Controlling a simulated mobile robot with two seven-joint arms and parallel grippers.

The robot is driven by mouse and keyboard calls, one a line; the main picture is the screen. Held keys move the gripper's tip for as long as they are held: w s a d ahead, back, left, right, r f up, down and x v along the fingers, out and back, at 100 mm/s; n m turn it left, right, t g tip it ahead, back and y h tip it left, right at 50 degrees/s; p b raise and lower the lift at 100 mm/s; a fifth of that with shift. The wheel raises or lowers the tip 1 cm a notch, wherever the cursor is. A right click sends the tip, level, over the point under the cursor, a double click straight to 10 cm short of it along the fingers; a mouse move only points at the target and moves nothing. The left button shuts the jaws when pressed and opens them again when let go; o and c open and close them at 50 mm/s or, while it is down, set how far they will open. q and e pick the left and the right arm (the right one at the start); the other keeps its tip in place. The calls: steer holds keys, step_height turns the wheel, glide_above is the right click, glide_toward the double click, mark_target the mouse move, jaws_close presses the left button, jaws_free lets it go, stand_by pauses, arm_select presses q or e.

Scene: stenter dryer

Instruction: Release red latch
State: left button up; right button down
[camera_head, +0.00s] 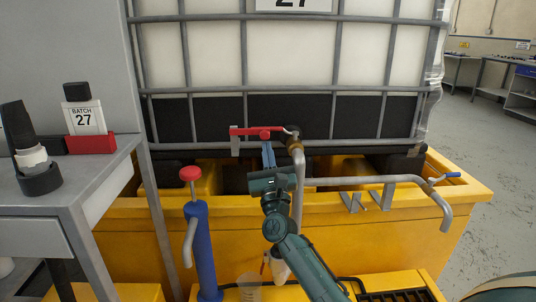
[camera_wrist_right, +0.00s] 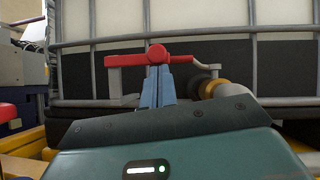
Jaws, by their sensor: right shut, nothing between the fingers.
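The red latch (camera_head: 258,131) is a red bar lying level in front of the caged tank, with a grey piece hanging at its left end. In the wrist view the red latch (camera_wrist_right: 185,60) runs across the upper middle, with a round red boss on it. My right gripper (camera_head: 267,147) is shut and empty, its blue fingers pointing up at the bar from below. In the wrist view its fingertips (camera_wrist_right: 157,70) overlap the underside of the round boss; I cannot tell whether they touch it. My left gripper is not in view.
A brass fitting and grey pipe (camera_head: 298,165) stand right of the latch. A yellow bin (camera_head: 140,225) surrounds the tank's foot. A blue pump (camera_head: 202,245) with a red knob stands left of my arm. A blue-tipped pipe (camera_head: 400,180) lies right. A grey table (camera_head: 95,180) is left.

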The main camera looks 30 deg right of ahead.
steer(key=shift+r, duration=0.1)
arm_select(q)
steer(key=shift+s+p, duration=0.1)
steer(key=shift+p, duration=0.2)
arm_select(e)
steer(key=shift+d+r+n+y, duration=0.15)
steer(key=shift+n+y, duration=0.55)
